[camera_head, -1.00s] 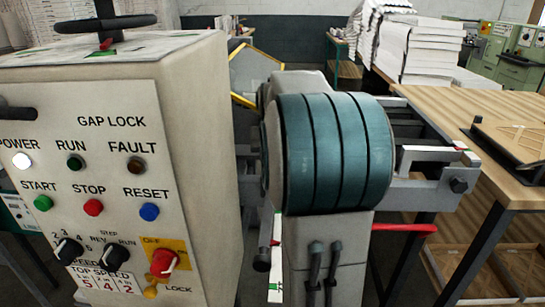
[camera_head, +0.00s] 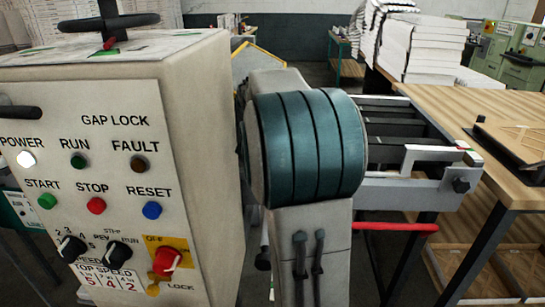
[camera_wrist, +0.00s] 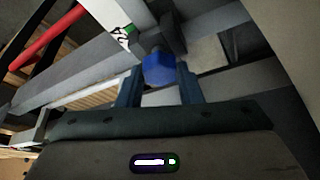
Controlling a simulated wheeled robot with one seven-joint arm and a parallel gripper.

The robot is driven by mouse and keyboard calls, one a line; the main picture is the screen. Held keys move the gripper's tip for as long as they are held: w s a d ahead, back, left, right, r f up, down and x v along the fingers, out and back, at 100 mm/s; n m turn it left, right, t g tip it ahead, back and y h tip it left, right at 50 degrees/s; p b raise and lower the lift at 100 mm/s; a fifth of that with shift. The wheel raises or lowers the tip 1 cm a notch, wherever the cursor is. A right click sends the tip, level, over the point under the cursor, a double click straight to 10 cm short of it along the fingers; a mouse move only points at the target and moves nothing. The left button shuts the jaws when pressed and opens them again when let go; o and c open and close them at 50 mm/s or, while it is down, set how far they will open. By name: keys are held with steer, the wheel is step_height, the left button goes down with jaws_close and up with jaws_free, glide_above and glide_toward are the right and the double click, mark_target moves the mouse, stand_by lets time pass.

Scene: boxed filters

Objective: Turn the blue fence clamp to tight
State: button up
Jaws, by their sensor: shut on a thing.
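The blue fence clamp (camera_wrist: 159,70) shows in the wrist view as a small faceted blue knob below a dark bracket (camera_wrist: 158,38). My gripper (camera_wrist: 159,82) has its two dark blue fingers on either side of the knob and is shut on it. Which way the clamp is turned cannot be told. In the head view, my arm's teal-banded link hides the clamp and my gripper.
A red bar (camera_head: 396,227) runs below the grey rails (camera_head: 400,190), right of my arm. A control cabinet (camera_head: 100,190) stands close on the left. A wooden table (camera_head: 480,115) is at the right, with paper stacks (camera_head: 425,50) behind.

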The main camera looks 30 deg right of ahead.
stand_by(0.3)
steer(key=o, duration=1)
steer(key=shift+c, duration=0.2)
steer(key=shift+r, duration=0.1)
steer(key=v, duration=0.7)
steer(key=shift+p, duration=0.3)
steer(key=shift+a+r, duration=0.1)
